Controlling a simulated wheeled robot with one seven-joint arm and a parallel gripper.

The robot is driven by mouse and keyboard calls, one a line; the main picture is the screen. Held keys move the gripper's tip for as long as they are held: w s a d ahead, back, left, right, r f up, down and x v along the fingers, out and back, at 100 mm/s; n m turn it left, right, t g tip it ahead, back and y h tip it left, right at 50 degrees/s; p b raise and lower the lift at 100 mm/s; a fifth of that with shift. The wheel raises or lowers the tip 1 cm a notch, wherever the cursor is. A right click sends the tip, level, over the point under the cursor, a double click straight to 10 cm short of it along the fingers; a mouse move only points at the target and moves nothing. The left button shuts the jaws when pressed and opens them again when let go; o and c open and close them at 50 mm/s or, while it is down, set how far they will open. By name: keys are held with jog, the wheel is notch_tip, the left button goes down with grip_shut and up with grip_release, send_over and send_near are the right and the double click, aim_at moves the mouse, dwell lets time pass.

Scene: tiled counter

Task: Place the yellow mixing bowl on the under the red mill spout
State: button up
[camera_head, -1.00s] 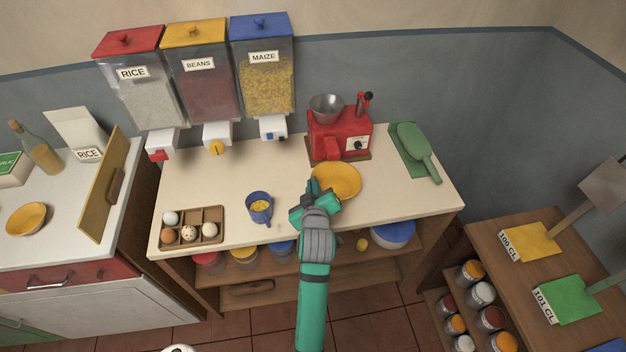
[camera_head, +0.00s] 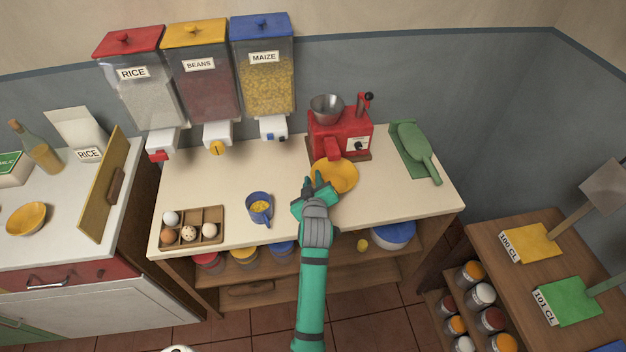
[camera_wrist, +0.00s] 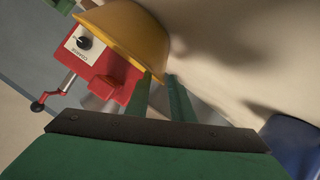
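The yellow mixing bowl (camera_head: 340,177) is on or just above the counter, in front of the red mill (camera_head: 342,133). Its far rim is close to the mill's red spout (camera_head: 331,149); I cannot tell whether it is under it. My gripper (camera_head: 316,183) is at the bowl's near left rim. In the wrist view my fingers (camera_wrist: 160,82) sit on either side of the rim of the bowl (camera_wrist: 130,35), pinching it. The mill's front with its dial also shows there (camera_wrist: 85,45). The bowl's underside contact with the counter is hidden.
A blue mug (camera_head: 259,208) and an egg tray (camera_head: 205,215) stand to the left on the counter (camera_head: 290,180). A green scoop (camera_head: 415,150) lies right of the mill. Grain dispensers (camera_head: 263,75) hang at the back left. The counter right of the bowl is clear.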

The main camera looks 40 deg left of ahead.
jog(key=shift+s, duration=0.1)
jog(key=v, duration=1.1)
jog(key=shift+s+d, duration=0.2)
jog(key=shift+d, duration=0.15)
jog(key=shift+r, duration=0.1)
jog(key=s+d+f+m+t+h, duration=0.2)
jog(key=s+d+f+m, duration=0.25)
jog(key=d, duration=0.55)
jog(key=s+d+f+m+t+h, duration=0.1)
jog(key=s+d+f+m+h, duration=0.25)
jog(key=d, duration=0.65)
jog(key=s+d+r+m+t+h, duration=0.1)
jog(key=s+d+r+m, duration=0.1)
jog(key=s+d, duration=0.4)
jog(key=s+d+r+m+t+h, duration=0.1)
jog(key=s+d+m, duration=0.3)
jog(key=s, duration=1)
jog(key=d+r+h, duration=0.1)
jog(key=d, duration=0.1)
jog(key=shift+d, duration=0.3)
